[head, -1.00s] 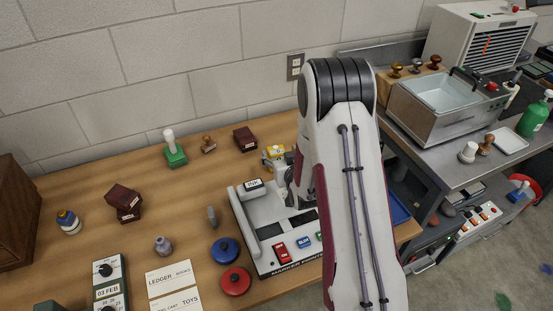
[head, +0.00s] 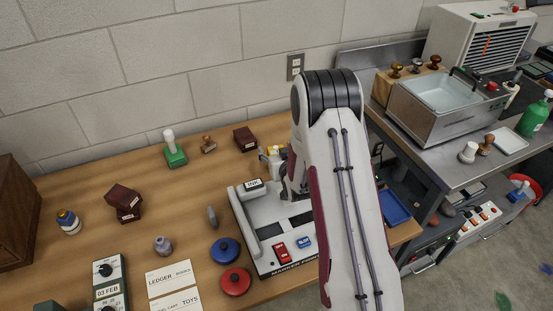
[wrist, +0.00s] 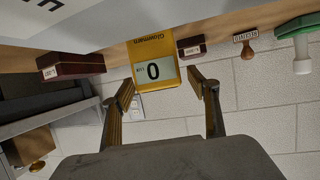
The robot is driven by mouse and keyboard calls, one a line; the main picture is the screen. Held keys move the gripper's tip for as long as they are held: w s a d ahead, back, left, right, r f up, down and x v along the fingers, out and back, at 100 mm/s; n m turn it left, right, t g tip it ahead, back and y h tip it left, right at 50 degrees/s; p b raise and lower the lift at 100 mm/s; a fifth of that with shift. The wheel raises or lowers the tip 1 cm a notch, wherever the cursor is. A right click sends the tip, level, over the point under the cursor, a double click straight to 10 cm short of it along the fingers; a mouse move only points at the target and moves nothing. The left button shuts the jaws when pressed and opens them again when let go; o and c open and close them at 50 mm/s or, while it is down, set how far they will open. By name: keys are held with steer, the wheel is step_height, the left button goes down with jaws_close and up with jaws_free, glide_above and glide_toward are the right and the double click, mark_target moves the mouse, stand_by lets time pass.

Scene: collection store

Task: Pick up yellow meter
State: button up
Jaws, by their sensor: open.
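My gripper (head: 289,190) is partly hidden by the arm there.
A dark red box (head: 244,139), a wooden stamp (head: 208,145) and a green stamp (head: 175,155) stand left of the meter along the table's back. The wall (head: 190,60) is close behind. A blue tray (head: 394,207) lies right of my arm.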

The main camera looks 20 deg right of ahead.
steer(key=c, duration=1.3)
steer(key=shift+r, duration=0.15)
steer(key=shift+r, duration=4.9)
